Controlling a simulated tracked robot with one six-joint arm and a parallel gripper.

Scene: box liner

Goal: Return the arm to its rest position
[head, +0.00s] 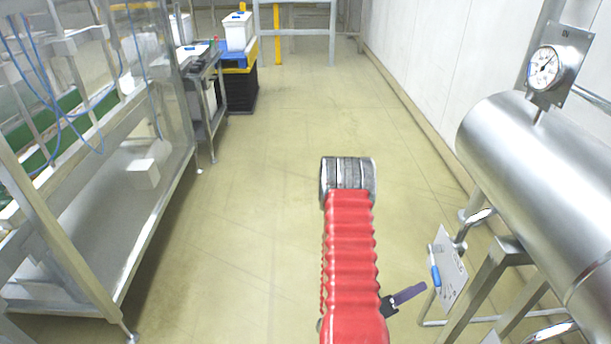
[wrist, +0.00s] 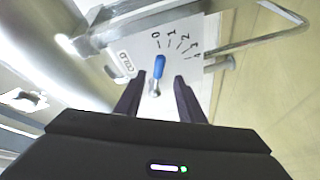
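My gripper (wrist: 160,79) is open and empty, its two dark fingers apart. In the wrist view, a blue-handled lever (wrist: 159,67) shows in the gap between the fingertips. It sits on a white plate (wrist: 133,52) with a 0 to 4 scale and a COLD label. The lever's blue end points near the 0. Whether the fingers touch the plate is not clear. In the head view, my red-sleeved arm reaches forward, and a dark finger of my gripper (head: 408,293) points right, close to the plate (head: 453,268) and the blue lever (head: 435,275).
A large steel cylinder (head: 545,170) with a round gauge (head: 545,68) stands at the right on a metal frame. A steel machine frame (head: 90,240) with clear panels is at the left. White bins (head: 238,32) stand farther back. The floor (head: 245,220) between is clear.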

